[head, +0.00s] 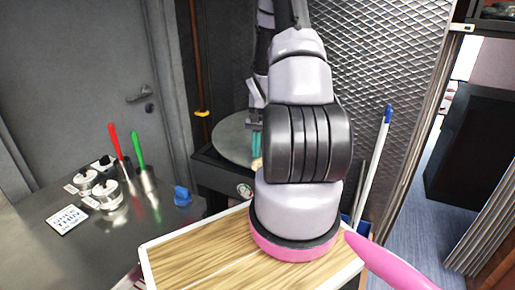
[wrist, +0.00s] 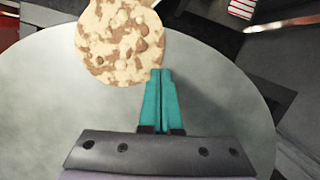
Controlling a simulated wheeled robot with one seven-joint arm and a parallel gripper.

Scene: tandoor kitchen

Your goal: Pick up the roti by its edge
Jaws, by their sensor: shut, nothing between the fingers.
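The roti (wrist: 118,45), round and tan with brown patches, lies at the top of the wrist view. It overlaps the far edge of the round grey griddle (wrist: 55,110). My gripper (wrist: 161,72) has teal fingers pressed together with nothing between them. The fingertips sit at the roti's lower right edge in the picture; whether they touch it I cannot tell. In the head view the griddle (head: 228,140) shows behind my arm, with my gripper (head: 256,150) over its right part. Only a small tan piece of the roti (head: 257,163) shows there; my arm hides the rest.
A wooden board (head: 205,255) lies in front. On the steel counter at left stand metal tins (head: 104,192), red- and green-handled utensils (head: 137,150) and a blue object (head: 182,196). A patterned metal panel (head: 385,60) rises behind my arm.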

